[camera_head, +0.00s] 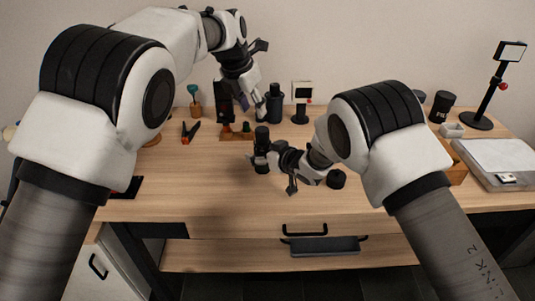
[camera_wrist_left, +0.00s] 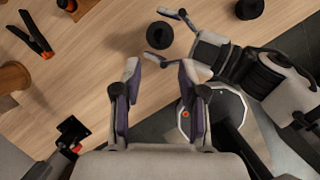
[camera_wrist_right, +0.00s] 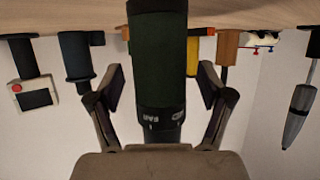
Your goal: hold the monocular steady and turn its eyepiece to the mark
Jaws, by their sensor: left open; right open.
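The monocular (camera_head: 262,140) stands upright on the table. In the right wrist view, the picture is inverted and its dark green body (camera_wrist_right: 158,50) ends in a black ring (camera_wrist_right: 160,118) with white markings. My right gripper (camera_head: 260,163) is open, with its fingers on either side of the monocular. In the left wrist view I look down on the monocular's round black top (camera_wrist_left: 160,36), beside the right gripper's fingers. My left gripper (camera_wrist_left: 160,72) is open and empty above the table; in the head view it (camera_head: 261,110) is behind the monocular. I cannot read the mark's alignment.
Pliers (camera_head: 191,131) and a wooden stand (camera_head: 237,134) lie to the left. A dark blue object (camera_head: 275,103) and a small screen device (camera_head: 302,102) stand behind. A black round piece (camera_head: 336,179) is right of the monocular.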

